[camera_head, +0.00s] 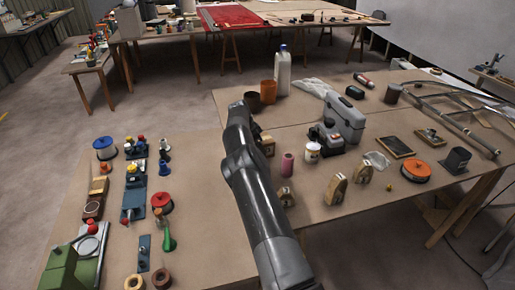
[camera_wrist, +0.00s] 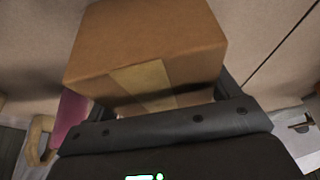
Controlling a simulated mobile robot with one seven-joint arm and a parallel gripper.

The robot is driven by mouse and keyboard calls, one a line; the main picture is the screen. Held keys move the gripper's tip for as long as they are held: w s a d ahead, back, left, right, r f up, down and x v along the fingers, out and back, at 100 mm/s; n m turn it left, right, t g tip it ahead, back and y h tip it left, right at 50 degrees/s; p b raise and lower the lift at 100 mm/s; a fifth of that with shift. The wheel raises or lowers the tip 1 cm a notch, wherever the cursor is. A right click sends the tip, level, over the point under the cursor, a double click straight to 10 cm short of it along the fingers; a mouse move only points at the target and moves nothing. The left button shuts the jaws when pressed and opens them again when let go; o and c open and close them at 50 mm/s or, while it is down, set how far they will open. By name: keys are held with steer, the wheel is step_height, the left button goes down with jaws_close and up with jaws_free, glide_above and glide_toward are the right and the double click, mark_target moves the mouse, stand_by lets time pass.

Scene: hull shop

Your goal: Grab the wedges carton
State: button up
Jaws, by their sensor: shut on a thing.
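The wedges carton (camera_wrist: 148,38) is a brown cardboard box with a paler strip of tape, large in the wrist view. I cannot read any label on it. My gripper (camera_wrist: 155,98) is shut on the carton, with a finger at either side of its near end. In the head view my dark arm reaches over the bench and hides most of the gripper. A small brown part of the carton (camera_head: 267,145) shows just right of the arm. I cannot tell whether the carton touches the bench.
Behind are an orange cup (camera_head: 268,91) and a white bottle (camera_head: 283,72). Several tools and spools crowd the bench at left.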

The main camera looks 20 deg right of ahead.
steer(key=c, duration=0.4)
